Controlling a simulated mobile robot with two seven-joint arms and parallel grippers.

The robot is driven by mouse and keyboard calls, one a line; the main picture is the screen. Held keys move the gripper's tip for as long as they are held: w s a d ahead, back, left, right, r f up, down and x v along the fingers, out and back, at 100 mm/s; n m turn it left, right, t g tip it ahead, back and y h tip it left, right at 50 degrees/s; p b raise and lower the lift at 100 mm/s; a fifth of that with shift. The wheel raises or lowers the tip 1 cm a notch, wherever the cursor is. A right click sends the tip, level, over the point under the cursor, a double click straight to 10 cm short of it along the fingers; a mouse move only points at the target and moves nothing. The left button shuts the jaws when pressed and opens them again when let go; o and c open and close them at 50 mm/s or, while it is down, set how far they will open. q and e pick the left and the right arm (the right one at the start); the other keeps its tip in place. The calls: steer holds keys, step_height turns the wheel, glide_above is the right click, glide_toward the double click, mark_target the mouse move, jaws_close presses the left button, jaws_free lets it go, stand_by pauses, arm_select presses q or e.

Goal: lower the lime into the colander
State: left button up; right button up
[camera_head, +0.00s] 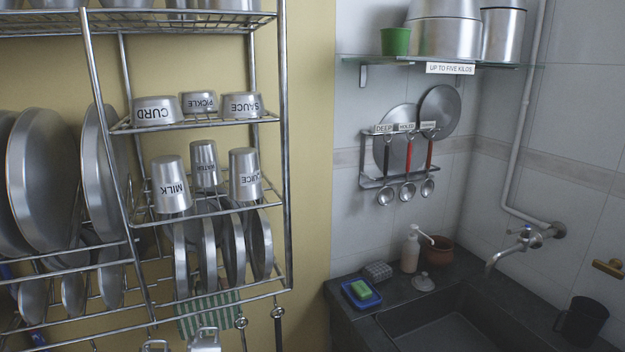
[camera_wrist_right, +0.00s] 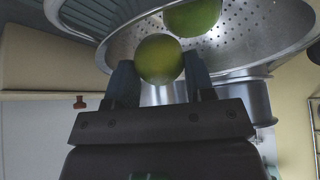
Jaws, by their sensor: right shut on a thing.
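In the right wrist view my right gripper (camera_wrist_right: 160,85) is shut on a round green lime (camera_wrist_right: 159,58), with one dark finger on each side of it. The lime shows in front of the perforated steel colander (camera_wrist_right: 240,35); whether it touches the colander I cannot tell. A second green lime (camera_wrist_right: 192,16) lies in the colander, cut off by the top edge of the picture. The colander and both limes are out of the head view. My left gripper is in neither view.
In the head view a steel wire rack (camera_head: 285,150) holds plates and labelled cups on the left. A dark sink (camera_head: 450,320) and counter lie at lower right. A glass shelf (camera_head: 545,66) bears steel canisters (camera_head: 445,38). A steel pot (camera_wrist_right: 255,100) shows beyond the colander in the wrist view.

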steer(key=shift+f, duration=0.5)
stand_by(0.4)
steer(key=o, duration=1)
